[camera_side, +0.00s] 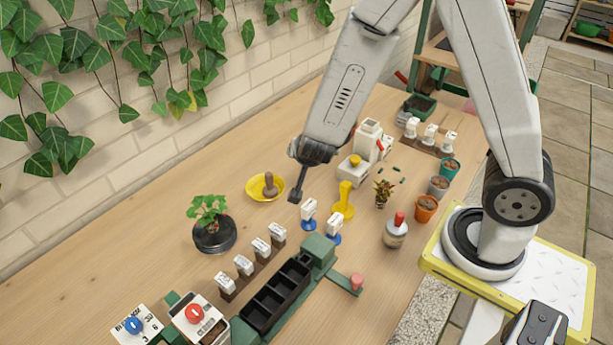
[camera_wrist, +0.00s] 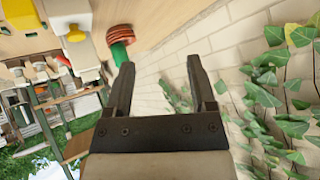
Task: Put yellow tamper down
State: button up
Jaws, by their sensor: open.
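The yellow tamper (camera_side: 345,198) stands upright on the wooden table in the side view, with its handle up and its wide foot on the wood. Nothing holds it. My gripper (camera_side: 297,194) is above the table to the left of the tamper and apart from it. In the wrist view my gripper (camera_wrist: 160,75) is open, with nothing between the two fingers. I cannot make out the tamper in the wrist view.
A yellow dish (camera_side: 252,192) with a brown knobbed tool (camera_side: 269,184) lies just left of my gripper. White-topped tools with blue bases (camera_side: 309,213) stand in front. A white machine (camera_side: 368,140) is behind the tamper, a small plant (camera_side: 383,190) to its right.

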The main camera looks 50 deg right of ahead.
jog(key=s+a+r+n+y, duration=0.2)
jog(key=a+r+n+y, duration=0.1)
jog(key=a+n+y, duration=0.25)
jog(key=s+d+n+g, duration=0.1)
jog(key=s+n+g, duration=0.3)
jog(key=s, duration=0.5)
jog(key=shift+s+d+r+n+y, duration=0.35)
jog(key=shift+r+n, duration=0.05)
jog(key=shift+n, duration=0.75)
